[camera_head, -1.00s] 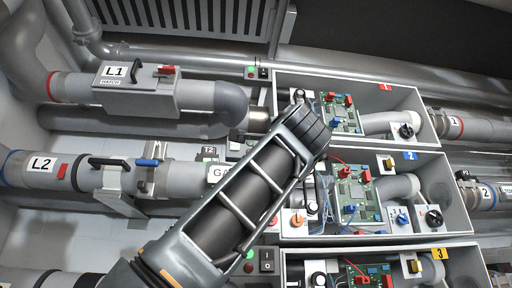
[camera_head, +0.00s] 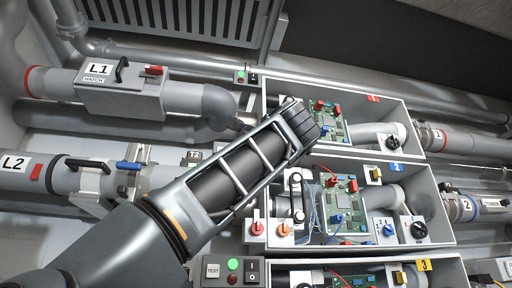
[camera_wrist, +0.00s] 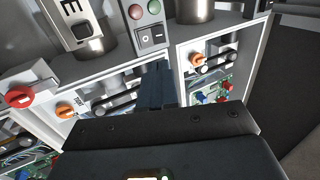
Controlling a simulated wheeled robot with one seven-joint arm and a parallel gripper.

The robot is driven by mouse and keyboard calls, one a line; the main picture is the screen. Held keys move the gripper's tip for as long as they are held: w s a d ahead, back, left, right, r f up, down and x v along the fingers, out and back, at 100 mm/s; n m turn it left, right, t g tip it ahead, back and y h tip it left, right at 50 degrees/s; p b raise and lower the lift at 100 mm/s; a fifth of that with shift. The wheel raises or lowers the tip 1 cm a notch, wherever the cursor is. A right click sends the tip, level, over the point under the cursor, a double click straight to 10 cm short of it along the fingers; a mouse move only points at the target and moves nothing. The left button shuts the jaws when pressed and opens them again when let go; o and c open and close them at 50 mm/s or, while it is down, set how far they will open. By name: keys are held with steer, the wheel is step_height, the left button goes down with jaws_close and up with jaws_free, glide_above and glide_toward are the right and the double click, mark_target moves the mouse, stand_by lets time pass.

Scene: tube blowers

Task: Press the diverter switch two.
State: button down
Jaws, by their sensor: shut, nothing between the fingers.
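The box with the blue 2 label (camera_head: 397,167) is at the middle right in the head view. It holds a green circuit board (camera_head: 345,208), a blue knob (camera_head: 388,229) and a black round knob (camera_head: 418,230). An orange knob (camera_head: 283,229) and a red knob (camera_head: 257,229) are at its left end. Similar orange (camera_wrist: 65,108) and red (camera_wrist: 18,97) knobs show in the wrist view. I cannot read which control is the diverter switch. My gripper (camera_wrist: 154,85) is shut and empty, reaching toward the boxes. In the head view its fingers are hidden behind my wrist.
The box with the red 1 label (camera_head: 373,99) lies behind, and the box with the yellow 3 label (camera_head: 424,265) in front. A rocker switch (camera_wrist: 150,37) with red and green lights is above my gripper in the wrist view. Pipes run left and right; box walls are raised edges.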

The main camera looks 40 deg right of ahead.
steer(key=p+x, duration=0.3)
steer(key=x, duration=0.8)
steer(key=shift+d+r, duration=0.1)
steer(key=shift+d, duration=0.05)
